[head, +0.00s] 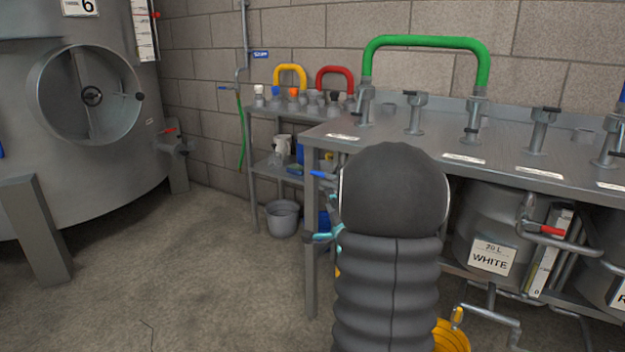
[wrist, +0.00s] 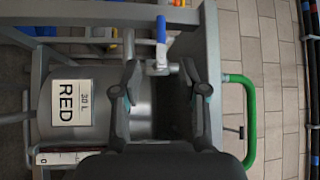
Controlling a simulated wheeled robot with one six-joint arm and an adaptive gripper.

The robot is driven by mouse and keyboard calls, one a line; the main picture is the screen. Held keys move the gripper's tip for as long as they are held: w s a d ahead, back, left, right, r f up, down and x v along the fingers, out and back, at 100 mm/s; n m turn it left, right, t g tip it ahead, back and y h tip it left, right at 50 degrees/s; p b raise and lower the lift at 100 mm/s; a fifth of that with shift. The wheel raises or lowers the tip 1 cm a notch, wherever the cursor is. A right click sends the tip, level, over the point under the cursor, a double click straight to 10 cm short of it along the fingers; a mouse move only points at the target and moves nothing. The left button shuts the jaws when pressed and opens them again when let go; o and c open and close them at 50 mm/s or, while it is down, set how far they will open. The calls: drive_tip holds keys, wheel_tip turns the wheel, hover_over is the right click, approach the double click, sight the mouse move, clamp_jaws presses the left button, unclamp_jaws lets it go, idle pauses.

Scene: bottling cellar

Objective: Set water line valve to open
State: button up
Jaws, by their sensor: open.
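A valve with a blue lever (wrist: 161,28) and a grey metal body (wrist: 158,67) shows in the wrist view, just beyond my fingertips. Its lever points to the top of the picture. A blue lever (head: 322,174) also shows in the head view at the left end of the steel bench, partly behind my arm. No label on it is readable, and I cannot tell from its pose whether it is open. My gripper (wrist: 158,80) is open and empty, with a finger on each side of the valve body and no clear contact. In the head view my arm hides most of it.
The steel bench (head: 395,150) carries a green pipe loop (head: 425,42). A RED vessel (wrist: 102,105) sits close by the gripper; a WHITE vessel (head: 480,225) has a red-handled valve. A wall tap (head: 237,82) has a green hose. A bucket (head: 283,217) stands below the shelf.

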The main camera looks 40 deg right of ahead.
sight(318, 175)
drive_tip(key=x, duration=1.3)
drive_tip(key=shift+w+d+r+p, duration=0.15)
drive_tip(key=shift+w+d+p, duration=0.15)
drive_tip(key=shift+p, duration=0.1)
drive_tip(key=shift+c, duration=0.2)
drive_tip(key=shift+a, duration=0.1)
clamp_jaws()
